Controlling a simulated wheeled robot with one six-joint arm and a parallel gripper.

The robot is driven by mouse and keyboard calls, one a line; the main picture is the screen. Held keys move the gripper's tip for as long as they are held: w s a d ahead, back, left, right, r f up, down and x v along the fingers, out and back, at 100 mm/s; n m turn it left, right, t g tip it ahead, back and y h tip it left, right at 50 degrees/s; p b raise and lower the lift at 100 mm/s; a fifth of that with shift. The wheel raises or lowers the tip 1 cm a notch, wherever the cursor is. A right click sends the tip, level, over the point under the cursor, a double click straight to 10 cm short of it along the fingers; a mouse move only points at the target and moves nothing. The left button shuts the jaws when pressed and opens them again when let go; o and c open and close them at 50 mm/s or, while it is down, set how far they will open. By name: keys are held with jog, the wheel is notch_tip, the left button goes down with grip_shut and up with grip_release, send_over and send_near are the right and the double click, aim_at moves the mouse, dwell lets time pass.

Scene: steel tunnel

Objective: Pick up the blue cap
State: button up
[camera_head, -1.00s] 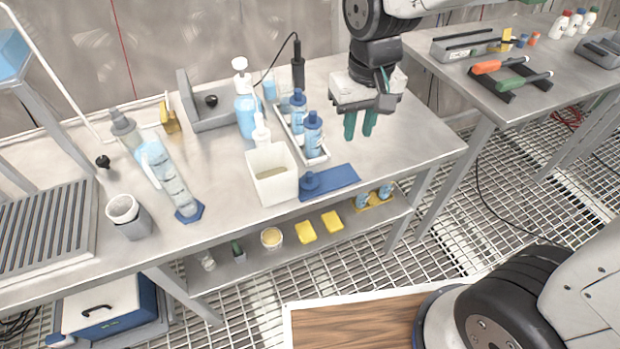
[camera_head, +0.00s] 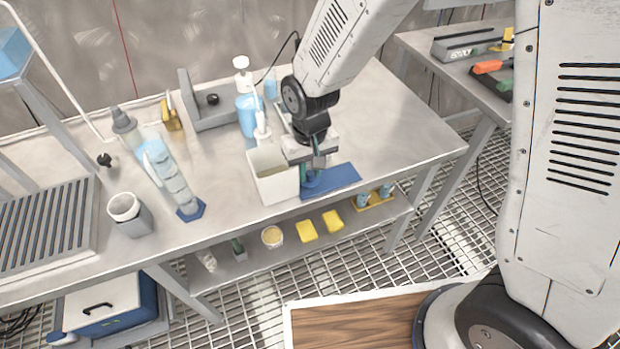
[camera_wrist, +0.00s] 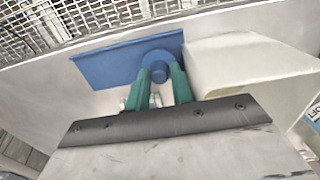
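The blue cap (camera_head: 312,183) sits on the bench at the left end of a flat blue mat (camera_head: 345,178), close to a white open bin (camera_head: 274,188). In the head view my gripper (camera_head: 311,176) is right over the cap and partly hides it. In the wrist view the cap (camera_wrist: 160,62) shows at the tips of my gripper (camera_wrist: 161,76). The two green fingers are apart, one on each side of the cap. I see no clear sign of them pressing on it.
The white bin stands close to the left of my gripper. A spray bottle (camera_head: 246,112) and a tray of bottles, mostly hidden by my arm, are behind. The bench right of the mat is clear.

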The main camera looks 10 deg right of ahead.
jog(key=shift+f, duration=0.3)
grip_shut()
jog(key=shift+r, duration=0.1)
